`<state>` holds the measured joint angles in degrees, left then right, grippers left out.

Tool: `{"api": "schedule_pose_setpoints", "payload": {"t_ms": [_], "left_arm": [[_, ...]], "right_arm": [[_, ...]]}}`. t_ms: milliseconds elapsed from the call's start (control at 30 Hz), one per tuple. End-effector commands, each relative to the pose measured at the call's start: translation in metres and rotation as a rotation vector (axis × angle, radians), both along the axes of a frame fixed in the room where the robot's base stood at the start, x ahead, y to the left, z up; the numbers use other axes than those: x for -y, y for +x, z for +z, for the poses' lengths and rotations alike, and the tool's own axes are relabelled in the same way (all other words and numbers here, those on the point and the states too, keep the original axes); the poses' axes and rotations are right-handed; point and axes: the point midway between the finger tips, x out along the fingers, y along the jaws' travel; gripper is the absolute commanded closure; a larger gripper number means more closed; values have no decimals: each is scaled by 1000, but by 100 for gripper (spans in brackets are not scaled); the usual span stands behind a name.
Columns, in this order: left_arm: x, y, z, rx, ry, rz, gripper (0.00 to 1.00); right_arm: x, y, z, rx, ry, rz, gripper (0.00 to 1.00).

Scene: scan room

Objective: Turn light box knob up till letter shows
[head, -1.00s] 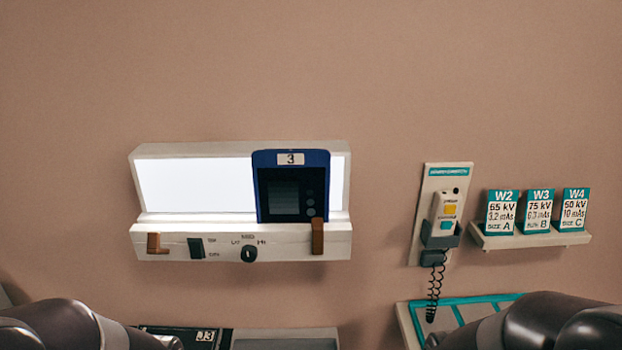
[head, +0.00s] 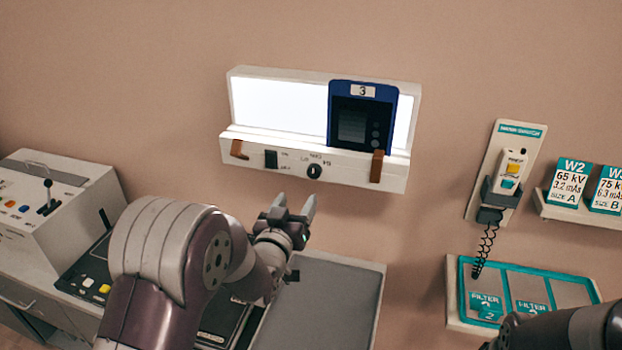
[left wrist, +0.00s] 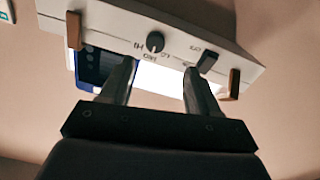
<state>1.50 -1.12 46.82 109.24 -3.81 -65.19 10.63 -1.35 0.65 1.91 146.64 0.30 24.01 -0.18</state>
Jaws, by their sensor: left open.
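The light box (head: 237,148) hangs on the wall with its white panel lit. Its round black knob (head: 314,172) sits on the front ledge below LO, MED and HI marks, beside a black rocker switch (head: 271,159). A blue cassette (head: 362,92) labelled 3 stands against the right part of the panel; its dark window shows no clear letter. My left gripper (head: 293,208) is open and empty, below and left of the knob, apart from it. In the left wrist view the knob (left wrist: 155,42) shows beyond the open fingers (left wrist: 158,80). My right gripper is out of view.
Brown clips (head: 376,166) stick out from the ledge at both ends. A handset (head: 508,172) with a coiled cord hangs at right, above a teal filter tray (head: 531,287). A control console (head: 60,190) stands at left. A grey surface (head: 325,305) lies below the box.

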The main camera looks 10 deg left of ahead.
Motion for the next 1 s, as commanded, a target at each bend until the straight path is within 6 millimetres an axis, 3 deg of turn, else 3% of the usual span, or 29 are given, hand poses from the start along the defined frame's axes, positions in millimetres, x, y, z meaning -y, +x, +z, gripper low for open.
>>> {"api": "schedule_pose_setpoints", "payload": {"t_ms": [200, 333, 500, 767, 800, 967, 1000], "left_arm": [[2, 59, 4, -2, 1, 0, 39], [3, 83, 3, -2, 1, 1, 39], [3, 98, 1, -3, 1, 0, 39], [3, 100, 0, -4, 1, 0, 39], [3, 100, 0, -3, 1, 0, 42], [3, 100, 0, -4, 1, 0, 94], [3, 100, 0, -4, 1, 0, 95]], "right_arm": [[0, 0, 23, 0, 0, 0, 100], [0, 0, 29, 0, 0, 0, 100], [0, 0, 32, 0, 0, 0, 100], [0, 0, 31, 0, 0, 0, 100], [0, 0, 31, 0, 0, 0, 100], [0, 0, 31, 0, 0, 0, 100], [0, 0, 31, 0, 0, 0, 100]]}}
